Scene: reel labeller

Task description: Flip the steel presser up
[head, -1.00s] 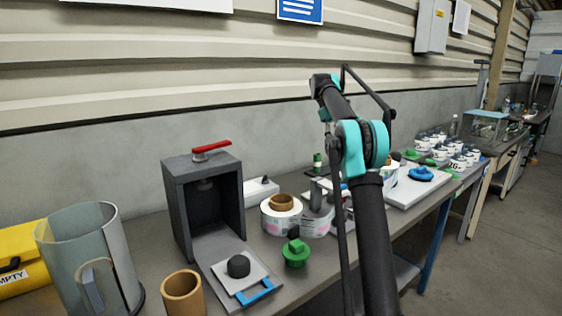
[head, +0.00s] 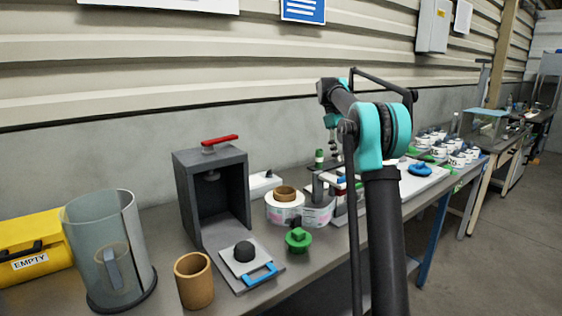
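The reel labeller (head: 340,208) stands on the bench just left of my upright arm link. A grey metal piece (head: 318,189) rises at its left end beside the label reel; it may be the steel presser, but it is too small to be sure. My arm covers part of the labeller. My gripper (head: 335,157) hangs down from the wrist above and behind the labeller, small and partly covered by my arm. I cannot tell whether its fingers are open or whether it touches anything.
A dark press box with a red lever (head: 220,140) stands left. A yellow case (head: 38,250) is far left. Reels stand right.

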